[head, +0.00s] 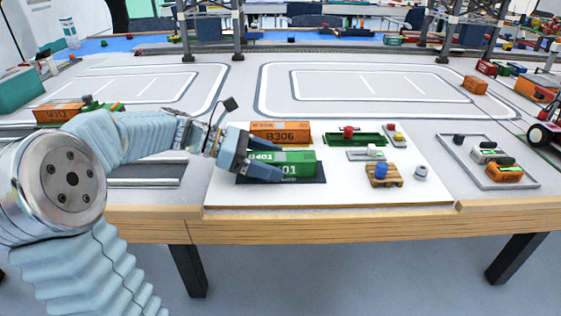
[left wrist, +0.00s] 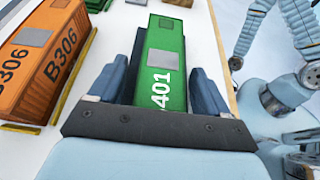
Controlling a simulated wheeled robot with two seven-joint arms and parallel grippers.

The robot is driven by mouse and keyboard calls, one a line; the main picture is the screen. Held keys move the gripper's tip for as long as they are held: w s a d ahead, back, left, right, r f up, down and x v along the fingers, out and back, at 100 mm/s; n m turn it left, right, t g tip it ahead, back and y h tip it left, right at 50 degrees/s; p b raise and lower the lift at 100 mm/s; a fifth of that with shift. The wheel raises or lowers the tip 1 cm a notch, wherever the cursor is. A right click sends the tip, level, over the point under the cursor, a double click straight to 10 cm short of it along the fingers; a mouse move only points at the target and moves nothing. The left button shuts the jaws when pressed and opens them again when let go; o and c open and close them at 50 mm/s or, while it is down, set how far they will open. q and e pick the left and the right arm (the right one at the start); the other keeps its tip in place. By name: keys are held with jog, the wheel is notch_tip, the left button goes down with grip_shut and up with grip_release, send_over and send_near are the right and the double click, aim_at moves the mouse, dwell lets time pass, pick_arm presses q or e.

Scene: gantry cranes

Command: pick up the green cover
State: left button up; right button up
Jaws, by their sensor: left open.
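The green cover (head: 296,161), a box-shaped piece with white "401" lettering, lies on a dark pad on the white board, nearest the front edge. My left gripper (head: 270,160) is open at its left end. In the left wrist view the green cover (left wrist: 164,60) runs lengthwise between the two open fingers (left wrist: 165,75), with a grey patch on top. A gap shows at the left finger; the right finger is close beside the cover, and I cannot tell if it touches. My right gripper is not in view.
An orange container marked B306 (head: 280,131) stands just behind. A green open tray (head: 355,139), a pallet with a blue piece (head: 381,173) and a grey cylinder (head: 421,173) are to the right. The board's front strip (head: 330,195) is clear.

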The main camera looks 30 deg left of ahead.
pick_arm(q)
jog(key=c, duration=1.1)
